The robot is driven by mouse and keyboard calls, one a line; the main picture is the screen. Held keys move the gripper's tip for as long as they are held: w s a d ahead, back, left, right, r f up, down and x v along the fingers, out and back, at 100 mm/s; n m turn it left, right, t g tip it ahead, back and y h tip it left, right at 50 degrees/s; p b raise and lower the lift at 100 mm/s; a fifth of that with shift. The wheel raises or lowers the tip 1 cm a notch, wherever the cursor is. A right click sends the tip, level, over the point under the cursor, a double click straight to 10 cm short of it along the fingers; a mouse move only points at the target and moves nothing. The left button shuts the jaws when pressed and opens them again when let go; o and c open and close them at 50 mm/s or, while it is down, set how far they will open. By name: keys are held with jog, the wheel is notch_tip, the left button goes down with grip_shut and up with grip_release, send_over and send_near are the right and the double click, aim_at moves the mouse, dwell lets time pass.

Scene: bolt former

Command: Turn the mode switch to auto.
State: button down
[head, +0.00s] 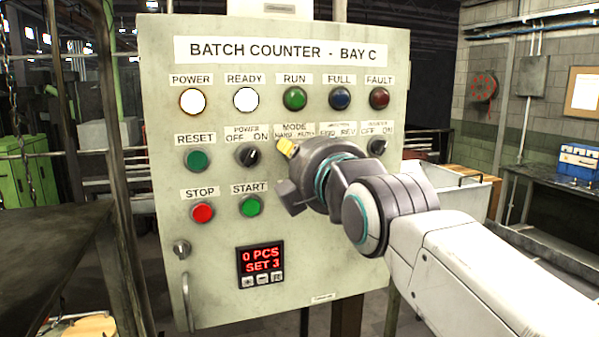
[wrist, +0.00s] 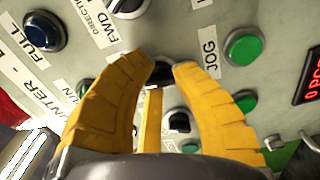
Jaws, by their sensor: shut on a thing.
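The mode switch (wrist: 166,62) is on the panel, between my yellow fingertips in the wrist view. Only a little of its rim shows there, so its pointer direction cannot be told. In the head view my gripper and wrist cover it. Its MODE label (head: 295,128) shows above, with the hand and auto wording partly covered. My gripper (head: 287,147) reaches the panel from the right; it also shows in the wrist view (wrist: 168,69), closed around the switch.
The power switch (head: 248,155) is left of my gripper, the start button (head: 250,206) below left. The direction switch (wrist: 128,6) and the green jog button (wrist: 243,46) are close by. Power (head: 193,100) and ready (head: 246,99) lamps are lit white. The display (head: 262,260) reads 0 PCS, SET 3.

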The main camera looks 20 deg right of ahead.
jog(key=m+b, duration=0.2)
jog(key=m, duration=0.3)
jog(key=shift+b, duration=0.4)
jog(key=shift+r, duration=0.1)
jog(key=c, duration=1)
grip_release()
jog(key=shift+o, duration=0.2)
jog(key=s, duration=0.7)
jog(key=shift+s, duration=0.2)
jog(key=shift+m, duration=0.4)
